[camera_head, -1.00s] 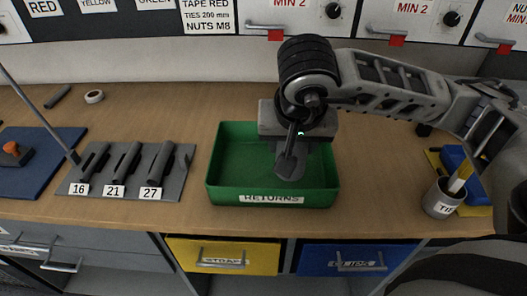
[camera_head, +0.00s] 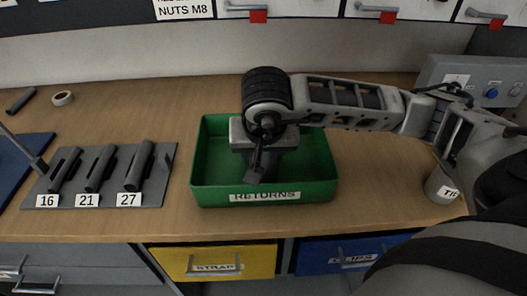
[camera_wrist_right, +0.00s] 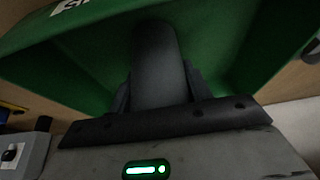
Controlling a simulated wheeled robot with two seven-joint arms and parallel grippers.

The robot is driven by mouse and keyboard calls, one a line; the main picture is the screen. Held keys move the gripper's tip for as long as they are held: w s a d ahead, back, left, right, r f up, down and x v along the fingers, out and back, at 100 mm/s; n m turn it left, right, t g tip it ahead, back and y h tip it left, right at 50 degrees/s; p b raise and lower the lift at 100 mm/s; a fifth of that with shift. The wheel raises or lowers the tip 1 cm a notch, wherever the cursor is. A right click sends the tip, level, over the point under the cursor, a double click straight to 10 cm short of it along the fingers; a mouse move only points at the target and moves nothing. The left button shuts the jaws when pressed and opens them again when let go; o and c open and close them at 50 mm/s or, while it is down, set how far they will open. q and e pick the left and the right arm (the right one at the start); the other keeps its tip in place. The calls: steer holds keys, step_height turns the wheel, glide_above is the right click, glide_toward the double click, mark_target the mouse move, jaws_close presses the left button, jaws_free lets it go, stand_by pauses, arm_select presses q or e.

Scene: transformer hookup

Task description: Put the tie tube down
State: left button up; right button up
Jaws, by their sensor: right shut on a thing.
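My right gripper (camera_head: 258,168) is over the inside of the green tray labelled RETURNS (camera_head: 264,197). It is shut on a dark grey, round-ended tube (camera_wrist_right: 158,70), which shows between the fingers in the right wrist view and points into the tray. In the head view the gripper hides most of it, and I cannot tell whether it touches the tray floor. A grey cup with a label starting TI (camera_head: 441,186) stands on the bench at the right, partly hidden by my right arm. My left gripper is out of view.
A grey rack (camera_head: 160,190) with dark tubes labelled 16, 21 and 27 is left of the tray. A tape roll (camera_head: 63,98) and a short dark rod (camera_head: 21,101) lie behind it. A grey control box (camera_head: 478,85) is at the right. Bare bench lies behind the tray.

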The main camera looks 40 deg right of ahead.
steer(key=shift+f, duration=0.2)
steer(key=o, duration=1)
steer(key=shift+c, duration=0.2)
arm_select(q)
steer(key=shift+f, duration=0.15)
arm_select(e)
steer(key=shift+r, duration=0.1)
steer(key=shift+r, duration=0.2)
arm_select(q)
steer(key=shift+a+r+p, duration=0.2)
steer(key=shift+p, duration=0.5)
arm_select(e)
steer(key=v, duration=1.1)
steer(key=shift+r, duration=0.4)
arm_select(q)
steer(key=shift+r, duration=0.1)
arm_select(e)
steer(key=shift+a, duration=0.1)
